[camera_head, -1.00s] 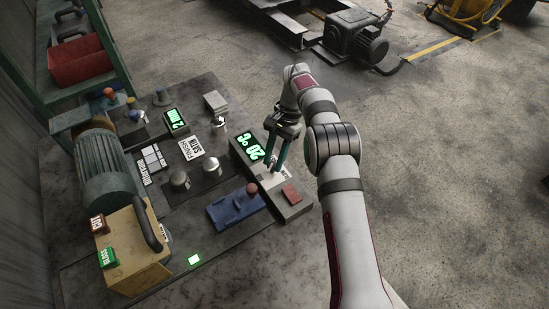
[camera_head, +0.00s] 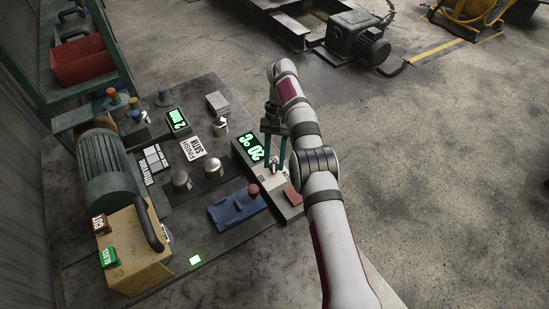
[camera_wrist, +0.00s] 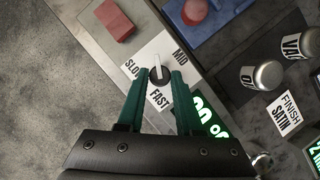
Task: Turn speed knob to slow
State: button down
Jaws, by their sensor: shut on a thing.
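The speed knob (camera_wrist: 160,78) is a small dark dial with a white pointer, on a white plate (camera_wrist: 152,50) marked SLOW, MID and FAST. In the wrist view, SLOW is left, MID upper right and FAST below it. The pointer points up in that view, between SLOW and MID. My gripper (camera_wrist: 160,73) has its green fingers on either side of the knob, shut on it. In the head view my gripper (camera_head: 274,166) reaches down to the white plate; its fingers partly hide the knob there.
Beside the plate are a red block (camera_head: 292,195) and a green display (camera_head: 250,148) reading 20 °C. A blue base (camera_head: 232,212) with a red ball-topped lever (camera_head: 254,190) stands near. Two metal knobs, a motor (camera_head: 105,170) and a tan box (camera_head: 135,255) lie further left.

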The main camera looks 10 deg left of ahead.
jog(key=c, duration=0.6)
grip_release()
notch_tip(320, 180, up, 4)
jog(key=shift+r, duration=0.15)
jog(key=d+r, duration=0.2)
jog(key=d, duration=0.2)
jog(key=d+r, duration=0.2)
jog(key=d, duration=0.1)
jog(key=s+d+r, duration=0.1)
jog(key=d+r, duration=0.1)
jog(key=d, duration=0.2)
jog(key=shift+s+d+r, duration=0.1)
jog(key=shift+d+r, duration=0.25)
